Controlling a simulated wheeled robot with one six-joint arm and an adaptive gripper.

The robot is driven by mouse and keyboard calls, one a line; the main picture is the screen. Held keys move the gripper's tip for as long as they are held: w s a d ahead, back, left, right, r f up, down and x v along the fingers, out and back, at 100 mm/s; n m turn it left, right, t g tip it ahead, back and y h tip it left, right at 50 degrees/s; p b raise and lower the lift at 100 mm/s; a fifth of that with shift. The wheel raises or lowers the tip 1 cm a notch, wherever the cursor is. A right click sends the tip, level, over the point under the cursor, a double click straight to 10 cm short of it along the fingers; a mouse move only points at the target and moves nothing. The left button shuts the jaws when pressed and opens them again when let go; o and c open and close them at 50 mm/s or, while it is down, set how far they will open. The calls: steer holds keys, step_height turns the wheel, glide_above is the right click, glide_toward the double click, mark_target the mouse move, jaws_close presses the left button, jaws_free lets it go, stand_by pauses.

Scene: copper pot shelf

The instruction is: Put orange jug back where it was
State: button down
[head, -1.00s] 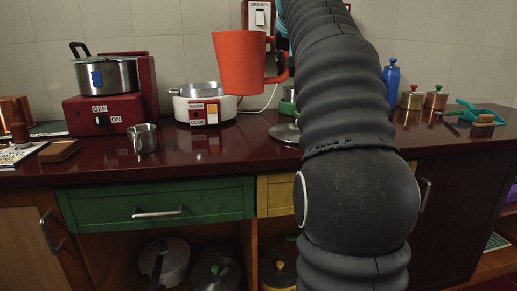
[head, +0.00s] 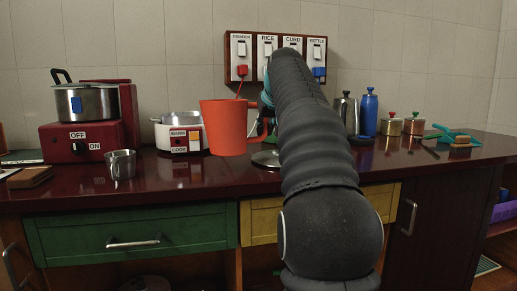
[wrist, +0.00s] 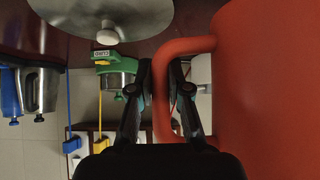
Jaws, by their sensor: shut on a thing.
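The orange jug (head: 224,127) is upright in the head view, held in the air in front of the counter's back part, left of my arm. In the wrist view the jug (wrist: 265,90) fills the right side, and its handle (wrist: 163,90) passes between the fingers. My gripper (wrist: 162,75) is shut on that handle. In the head view my gripper (head: 267,110) is mostly hidden behind my arm and the jug's handle.
The dark red counter (head: 200,180) holds a white cooker (head: 180,134) just left of the jug and a steel cup (head: 122,164). A metal lid (head: 266,159) lies below the jug's right. A kettle (head: 346,114) and blue bottle (head: 369,112) stand right. A switch panel (head: 280,57) hangs behind.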

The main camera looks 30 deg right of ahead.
mark_target(262, 138)
steer(key=shift+w+a+f+b, duration=0.1)
steer(key=shift+w+f+b, duration=0.25)
steer(key=shift+f, duration=0.5)
steer(key=shift+w+a+f+b, duration=0.15)
steer(key=shift+w+f+b, duration=0.15)
steer(key=shift+f, duration=0.55)
steer(key=shift+w+a+f+b, duration=0.1)
steer(key=shift+w+f+b, duration=0.25)
steer(key=shift+f, duration=0.5)
steer(key=shift+f, duration=0.2)
steer(key=c, duration=1.1)
jaws_free()
steer(key=shift+r, duration=0.1)
steer(key=shift+s+r, duration=0.15)
steer(key=shift+r, duration=0.05)
steer(key=p+v, duration=0.1)
steer(key=v, duration=1)
steer(key=shift+s+a+r+p, duration=0.1)
steer(key=shift+s+r+p, duration=0.2)
steer(key=shift+p, duration=0.1)
